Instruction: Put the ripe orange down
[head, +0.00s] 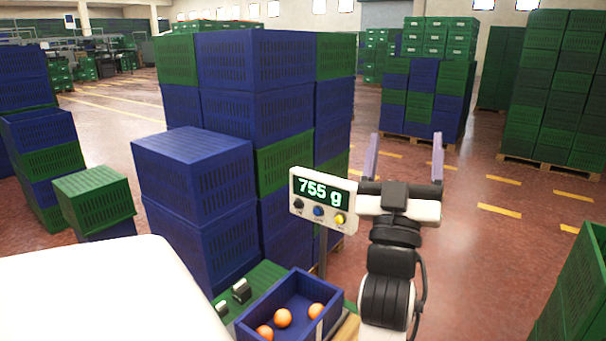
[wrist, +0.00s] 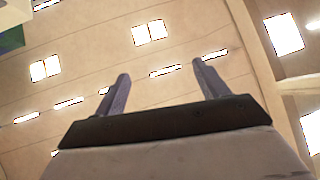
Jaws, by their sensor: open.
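Several oranges lie in a blue crate (head: 272,312) at the bottom of the head view; one orange (head: 283,318) is in the middle, one (head: 316,311) at the right and one (head: 264,332) at the front left. I cannot tell which is ripe. A scale display (head: 323,192) above the crate reads 755 g. My gripper (head: 404,155) is raised to the right of the display, fingers pointing up, wide open and empty. In the wrist view my gripper (wrist: 160,88) also shows two spread fingers with nothing between them.
Tall stacks of blue and green crates (head: 255,90) stand behind the display. A green crate (head: 580,290) is at the right edge. A white surface (head: 110,295) fills the lower left. The red floor (head: 480,260) right of my arm is clear. The wrist view shows the ceiling and windows.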

